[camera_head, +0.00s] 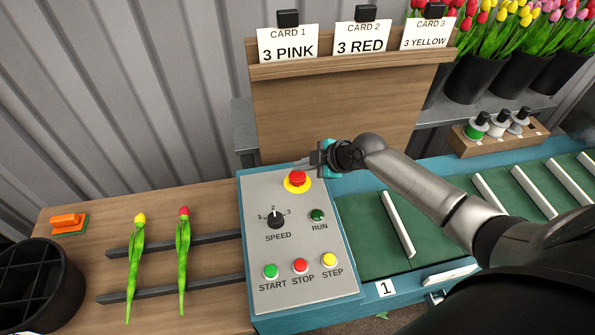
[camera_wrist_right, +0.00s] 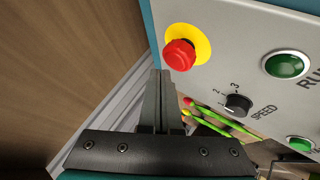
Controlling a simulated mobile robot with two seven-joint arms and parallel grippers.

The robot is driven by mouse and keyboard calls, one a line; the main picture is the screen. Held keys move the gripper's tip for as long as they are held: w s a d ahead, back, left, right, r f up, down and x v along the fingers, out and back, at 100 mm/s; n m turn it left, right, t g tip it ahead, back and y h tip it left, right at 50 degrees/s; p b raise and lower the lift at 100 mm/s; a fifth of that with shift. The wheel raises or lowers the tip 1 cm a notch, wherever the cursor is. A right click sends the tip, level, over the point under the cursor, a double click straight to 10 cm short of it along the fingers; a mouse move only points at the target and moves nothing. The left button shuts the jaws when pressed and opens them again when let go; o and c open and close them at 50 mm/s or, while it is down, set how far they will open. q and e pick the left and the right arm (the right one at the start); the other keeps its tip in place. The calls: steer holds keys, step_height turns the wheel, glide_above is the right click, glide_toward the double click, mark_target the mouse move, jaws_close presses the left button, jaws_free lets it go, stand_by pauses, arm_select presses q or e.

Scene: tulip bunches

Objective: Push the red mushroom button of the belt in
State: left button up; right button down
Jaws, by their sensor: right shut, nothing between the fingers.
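The red mushroom button (camera_head: 297,178) sits on a yellow disc at the top of the grey control panel (camera_head: 262,205). It also shows in the right wrist view (camera_wrist_right: 180,54), with its yellow disc behind it. My right gripper (camera_head: 306,161) is shut and empty, just above and to the right of the button in the head view. In the right wrist view its closed fingers (camera_wrist_right: 160,85) point up beside the button, at its lower left, and a small gap seems to lie between them. My left gripper is not in view.
The panel also carries the speed knob (camera_head: 275,220), the green run lamp (camera_head: 317,215) and the start, stop and step buttons. A wooden card board (camera_head: 340,110) stands behind. The green belt (camera_head: 375,240) runs right. Two tulips (camera_head: 182,250) lie on rails at the left.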

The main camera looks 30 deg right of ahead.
mark_target(302, 176)
step_height(302, 176, up, 5)
steer(key=p, duration=0.4)
stand_by(0.3)
stand_by(0.4)
